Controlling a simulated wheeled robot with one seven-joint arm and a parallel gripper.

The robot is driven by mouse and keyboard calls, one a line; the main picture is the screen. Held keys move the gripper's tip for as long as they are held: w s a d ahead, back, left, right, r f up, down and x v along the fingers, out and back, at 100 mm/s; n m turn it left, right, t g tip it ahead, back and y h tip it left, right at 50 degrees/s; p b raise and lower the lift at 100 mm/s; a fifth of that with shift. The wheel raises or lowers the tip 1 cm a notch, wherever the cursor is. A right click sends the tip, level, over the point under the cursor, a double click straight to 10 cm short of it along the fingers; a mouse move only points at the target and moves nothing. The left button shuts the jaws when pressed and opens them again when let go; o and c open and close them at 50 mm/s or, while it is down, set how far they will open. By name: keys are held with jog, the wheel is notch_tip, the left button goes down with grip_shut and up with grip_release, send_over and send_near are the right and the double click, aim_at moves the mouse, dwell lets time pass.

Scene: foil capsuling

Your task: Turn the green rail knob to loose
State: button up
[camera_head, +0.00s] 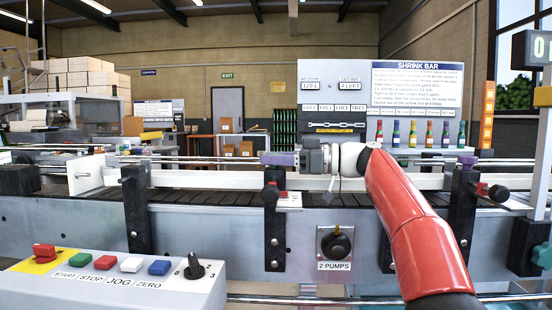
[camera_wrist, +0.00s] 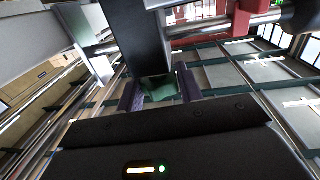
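A green knob (camera_wrist: 160,88) shows in the wrist view beside a dark bracket post (camera_wrist: 145,35). The purple fingertips of my gripper (camera_wrist: 160,91) stand on either side of it, and the green fills nearly all the gap. I cannot tell whether the fingers press on it. In the head view my gripper (camera_head: 278,159) is at the rail, over the top of the middle black post (camera_head: 271,222); the knob between the fingers is hidden there. A separate teal-green knob (camera_head: 541,256) sits on a black bracket at the far right edge, away from my gripper.
Guide rails and a conveyor (camera_head: 190,205) run across the front. Black knobs with red parts (camera_head: 270,193) stick out from the posts. A control box (camera_head: 120,278) with coloured buttons is at lower left. A 2 PUMPS dial (camera_head: 336,243) is below. Coloured bottles (camera_head: 412,134) stand behind.

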jog(key=o, duration=0.5)
jog(key=shift+c, duration=0.2)
jog(key=s+d, duration=0.1)
jog(key=d, duration=0.6)
jog(key=shift+d+b, duration=0.35)
